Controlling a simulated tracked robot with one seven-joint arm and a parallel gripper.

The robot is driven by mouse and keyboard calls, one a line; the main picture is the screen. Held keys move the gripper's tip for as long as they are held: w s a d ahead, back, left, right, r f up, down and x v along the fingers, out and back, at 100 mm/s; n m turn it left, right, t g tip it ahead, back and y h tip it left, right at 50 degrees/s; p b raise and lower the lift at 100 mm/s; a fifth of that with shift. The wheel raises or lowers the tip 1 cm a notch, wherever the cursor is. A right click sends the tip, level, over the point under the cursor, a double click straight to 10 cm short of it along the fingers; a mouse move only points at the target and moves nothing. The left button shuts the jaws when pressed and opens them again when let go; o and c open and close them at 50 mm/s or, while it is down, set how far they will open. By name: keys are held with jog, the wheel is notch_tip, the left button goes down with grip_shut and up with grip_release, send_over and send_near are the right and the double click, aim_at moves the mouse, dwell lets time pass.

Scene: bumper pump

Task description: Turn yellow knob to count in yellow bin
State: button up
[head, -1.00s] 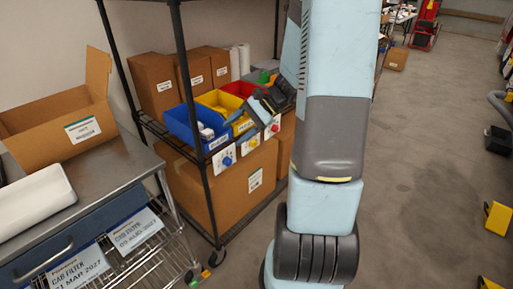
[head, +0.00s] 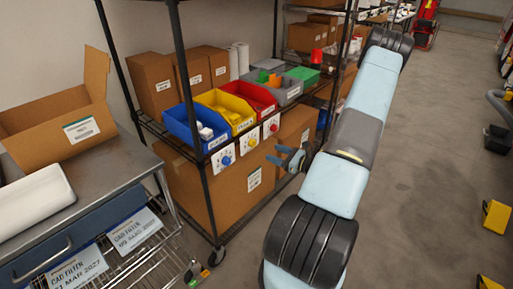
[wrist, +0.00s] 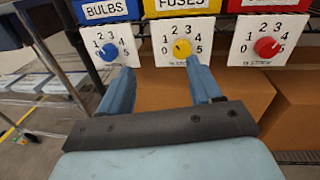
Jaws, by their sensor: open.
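The knob lies beyond the fingertips, nearer the right finger, apparently untouched. In the head view my gripper (head: 291,158) is low, right of the dials.
A blue knob (wrist: 109,52) is on the left dial and a red knob (wrist: 266,47) on the right one. The blue bin (head: 184,133) and red bin (head: 262,104) flank the yellow bin. A cardboard box (head: 205,195) fills the shelf below; a black shelf post (head: 190,90) stands left.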

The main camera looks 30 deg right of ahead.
aim_at(254, 145)
notch_tip(254, 145, down, 3)
jog(key=d+m+t+h, duration=0.1)
jog(key=d+m+h, duration=0.1)
jog(key=m, duration=0.1)
jog(key=x, duration=1.3)
jog(key=shift+d+f, duration=0.1)
jog(key=shift+f, duration=0.15)
jog(key=c, duration=1)
jog(key=shift+m, duration=1.4)
jog(key=shift+c, duration=0.2)
jog(key=o, duration=1)
jog(key=shift+o, duration=0.2)
jog(key=shift+s, duration=0.1)
